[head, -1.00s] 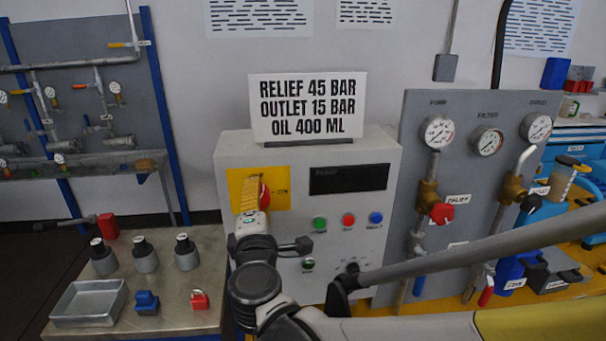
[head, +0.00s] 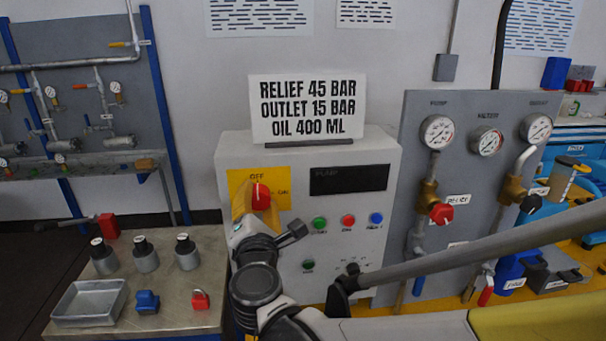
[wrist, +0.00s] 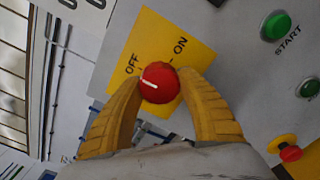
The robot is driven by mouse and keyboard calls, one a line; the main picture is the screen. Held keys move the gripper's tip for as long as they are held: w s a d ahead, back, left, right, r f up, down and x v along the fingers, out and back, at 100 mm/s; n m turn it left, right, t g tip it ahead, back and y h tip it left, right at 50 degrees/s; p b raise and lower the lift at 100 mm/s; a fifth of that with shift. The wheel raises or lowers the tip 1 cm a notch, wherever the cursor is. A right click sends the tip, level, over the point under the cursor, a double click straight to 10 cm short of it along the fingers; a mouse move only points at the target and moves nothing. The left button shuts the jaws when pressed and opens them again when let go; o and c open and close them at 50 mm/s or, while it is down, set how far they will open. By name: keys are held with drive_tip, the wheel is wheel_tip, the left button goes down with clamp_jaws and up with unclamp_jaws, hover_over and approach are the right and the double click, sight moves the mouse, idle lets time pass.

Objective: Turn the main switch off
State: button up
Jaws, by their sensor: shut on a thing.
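The main switch is a red round knob (head: 261,196) on a yellow plate (head: 279,177) at the upper left of the light grey control box. OFF is printed above the knob and ON to its right. My gripper (head: 257,203) is shut on the knob. In the wrist view its two yellow fingers press the red knob (wrist: 159,83) from both sides. A white mark on the knob points roughly toward OFF in both views.
Green, red and blue buttons (head: 348,221) sit right of the switch, below a dark display (head: 349,179). In the wrist view a red emergency-type button (wrist: 290,153) is at lower right. A gauge panel (head: 470,190) stands right; a metal bench (head: 175,305) stands left.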

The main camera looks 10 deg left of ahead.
idle(0.3)
drive_tip(key=o, duration=1.2)
drive_tip(key=v, duration=1.2)
drive_tip(key=shift+a, duration=0.1)
